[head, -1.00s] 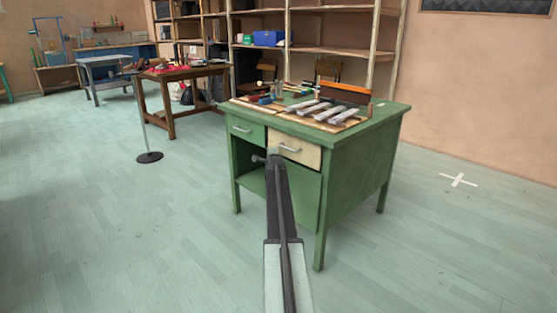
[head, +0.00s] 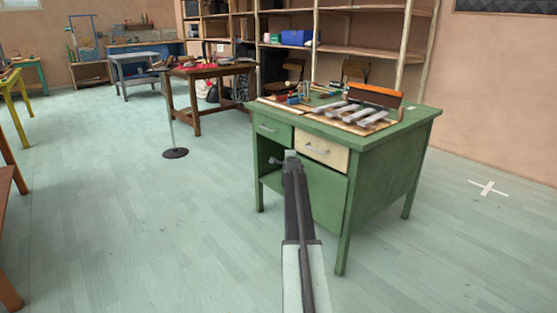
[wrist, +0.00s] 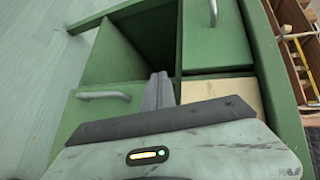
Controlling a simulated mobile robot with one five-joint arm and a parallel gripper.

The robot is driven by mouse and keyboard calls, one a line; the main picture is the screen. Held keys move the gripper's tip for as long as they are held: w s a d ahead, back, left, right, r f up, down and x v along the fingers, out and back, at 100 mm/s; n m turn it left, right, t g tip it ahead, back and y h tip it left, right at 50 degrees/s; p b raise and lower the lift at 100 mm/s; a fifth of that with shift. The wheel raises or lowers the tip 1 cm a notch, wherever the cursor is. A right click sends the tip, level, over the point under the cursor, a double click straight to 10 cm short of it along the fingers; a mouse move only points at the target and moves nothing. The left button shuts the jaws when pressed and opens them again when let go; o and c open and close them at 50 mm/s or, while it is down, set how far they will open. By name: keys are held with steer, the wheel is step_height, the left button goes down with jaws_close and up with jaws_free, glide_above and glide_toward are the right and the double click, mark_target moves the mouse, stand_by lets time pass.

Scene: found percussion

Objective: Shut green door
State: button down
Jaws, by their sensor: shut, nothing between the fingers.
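The green desk (head: 390,175) stands ahead, with a green drawer (head: 272,127) and a cream drawer (head: 322,150) at the top of its front. The green door (head: 325,192) is below the cream drawer, partly hidden by my arm. In the wrist view the green door (wrist: 85,120) has a metal handle (wrist: 105,95) and lies beside the dark open compartment (wrist: 155,40). I cannot tell whether the door is flush or slightly ajar. My gripper (head: 290,156) is shut and empty in front of the desk. Its fingers (wrist: 158,88) appear near the door's handle-side edge; contact is unclear.
Metal bars (head: 360,113) and small tools lie on the desk top. A stand with a round black base (head: 175,153) is on the floor to the left. A brown table (head: 208,75) and shelves are behind. The floor left of the desk is mostly clear.

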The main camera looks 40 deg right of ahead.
steer(key=a+r+p, duration=0.2)
steer(key=a+r, duration=0.1)
steer(key=a, duration=0.6)
steer(key=shift+w+a, duration=0.25)
steer(key=shift+w, duration=0.15)
